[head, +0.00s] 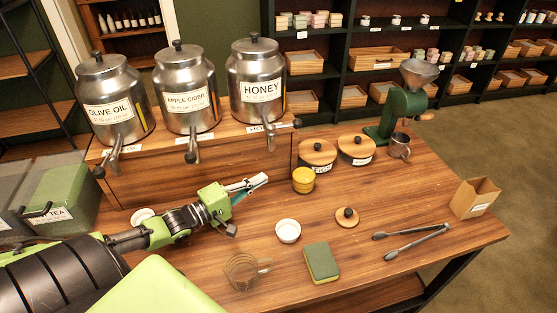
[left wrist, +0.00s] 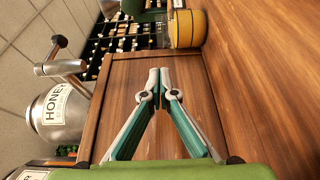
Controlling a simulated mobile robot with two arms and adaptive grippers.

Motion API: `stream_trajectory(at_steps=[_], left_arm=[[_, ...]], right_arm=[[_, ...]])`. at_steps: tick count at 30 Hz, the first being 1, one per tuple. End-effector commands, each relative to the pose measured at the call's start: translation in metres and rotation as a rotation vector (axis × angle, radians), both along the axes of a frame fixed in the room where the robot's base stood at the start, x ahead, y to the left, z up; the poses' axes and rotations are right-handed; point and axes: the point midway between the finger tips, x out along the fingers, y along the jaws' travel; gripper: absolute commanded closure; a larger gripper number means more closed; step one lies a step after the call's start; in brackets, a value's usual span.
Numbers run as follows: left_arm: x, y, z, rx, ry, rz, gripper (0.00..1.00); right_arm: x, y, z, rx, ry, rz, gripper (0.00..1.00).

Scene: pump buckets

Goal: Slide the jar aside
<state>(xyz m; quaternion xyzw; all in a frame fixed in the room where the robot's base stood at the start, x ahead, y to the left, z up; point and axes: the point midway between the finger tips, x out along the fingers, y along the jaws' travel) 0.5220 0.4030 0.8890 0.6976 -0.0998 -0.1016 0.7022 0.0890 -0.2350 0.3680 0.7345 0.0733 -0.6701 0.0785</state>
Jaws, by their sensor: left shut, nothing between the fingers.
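A small yellow jar (head: 303,181) stands on the wooden table in front of the dispenser stand, right of centre in the head view. It shows at the top of the left wrist view (left wrist: 187,28). My left gripper (head: 263,178) is shut and empty, just to the left of the jar, with a gap between them. Its closed fingertips also show in the left wrist view (left wrist: 160,73). My right gripper is in neither view.
A honey dispenser (head: 257,82) stands on the wooden stand (head: 200,165) behind. Lidded jars (head: 317,152) and a green grinder (head: 398,110) are beyond the jar.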

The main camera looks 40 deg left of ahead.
Motion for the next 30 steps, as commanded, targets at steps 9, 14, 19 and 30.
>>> stream_trajectory(at_steps=[9, 14, 19, 30], left_arm=[[0.046, -0.013, 0.003, 0.002, -0.008, 0.001, 1.0], [0.069, -0.02, 0.003, 0.003, -0.007, 0.001, 1.0], [0.085, -0.024, 0.001, 0.005, -0.005, 0.001, 1.0], [0.092, -0.027, 0.001, 0.005, -0.002, 0.0, 1.0]], right_arm=[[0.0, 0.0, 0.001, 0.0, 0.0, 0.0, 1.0], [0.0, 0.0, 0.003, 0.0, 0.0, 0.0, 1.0], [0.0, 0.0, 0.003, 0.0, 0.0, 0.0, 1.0], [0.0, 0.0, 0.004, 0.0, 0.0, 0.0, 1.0]])
